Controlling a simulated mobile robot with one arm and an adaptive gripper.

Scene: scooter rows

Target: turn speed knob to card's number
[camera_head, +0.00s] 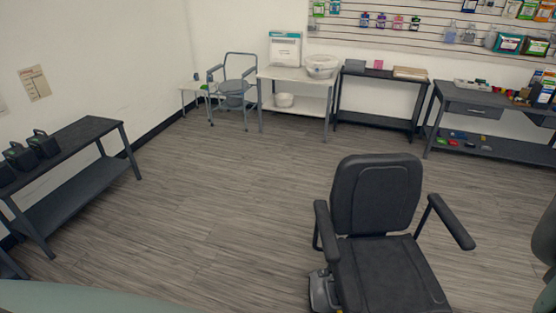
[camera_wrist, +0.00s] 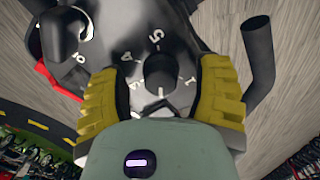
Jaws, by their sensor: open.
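In the wrist view, my gripper (camera_wrist: 163,100) is open, with a yellow-padded finger on each side of a dark round part that looks like the speed knob (camera_wrist: 160,77). A white mark shows on its near side. White numerals surround it on the dark scooter console (camera_wrist: 185,35); a 5 is readable above it and a 1 to its right. The gripper body hides the lower part of the dial. I cannot tell whether the fingers touch the knob. In the head view, the scooter's black seat (camera_head: 376,195) shows, but not its console.
A dark cylindrical part (camera_wrist: 65,45) and a black bar (camera_wrist: 258,60) flank the dial. In the head view, a dark bench (camera_head: 75,139) stands left, and a white table (camera_head: 291,76), a commode chair (camera_head: 232,88) and more benches line the back. The middle floor is clear.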

